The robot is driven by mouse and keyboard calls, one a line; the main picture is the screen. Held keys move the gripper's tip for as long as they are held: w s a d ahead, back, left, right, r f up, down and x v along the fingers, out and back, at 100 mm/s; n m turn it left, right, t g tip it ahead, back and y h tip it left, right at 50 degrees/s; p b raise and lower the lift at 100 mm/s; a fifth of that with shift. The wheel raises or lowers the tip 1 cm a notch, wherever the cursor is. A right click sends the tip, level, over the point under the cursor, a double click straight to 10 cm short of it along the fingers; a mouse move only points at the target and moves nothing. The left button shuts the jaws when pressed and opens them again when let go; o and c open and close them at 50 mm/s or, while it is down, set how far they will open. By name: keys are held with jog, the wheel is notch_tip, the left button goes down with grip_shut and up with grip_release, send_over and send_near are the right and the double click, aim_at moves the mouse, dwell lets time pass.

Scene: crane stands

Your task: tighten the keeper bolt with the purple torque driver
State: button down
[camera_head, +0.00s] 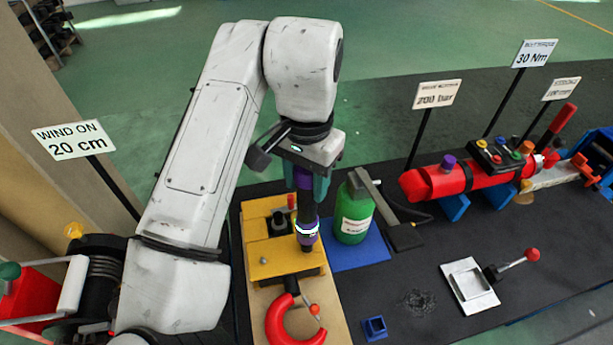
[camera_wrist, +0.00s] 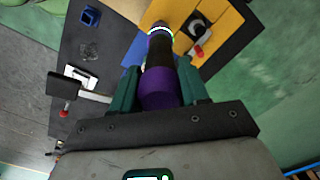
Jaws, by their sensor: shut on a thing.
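The purple torque driver (camera_head: 307,210) hangs upright below my gripper (camera_head: 306,187), which is shut on its upper part. In the wrist view the driver (camera_wrist: 158,75) runs between the teal fingers of my gripper (camera_wrist: 160,88), away from the camera. Its lower end, with a lit white and blue ring, is at the right side of the yellow hook block (camera_head: 262,240). I cannot tell whether the tip touches anything. The keeper bolt cannot be made out with certainty; the driver may hide it. The red hook (camera_head: 290,322) hangs out from the block's near side.
A green bottle (camera_head: 354,215) stands on a blue pad close right of the driver. A red cylinder (camera_head: 440,181) lies farther right. A white plate (camera_head: 468,286) with a red-knobbed lever and a small blue square socket (camera_head: 374,328) sit on the dark bench. Signs stand behind.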

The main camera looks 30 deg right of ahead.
jog(key=shift+r+p, duration=2.6)
jog(key=shift+r, duration=0.05)
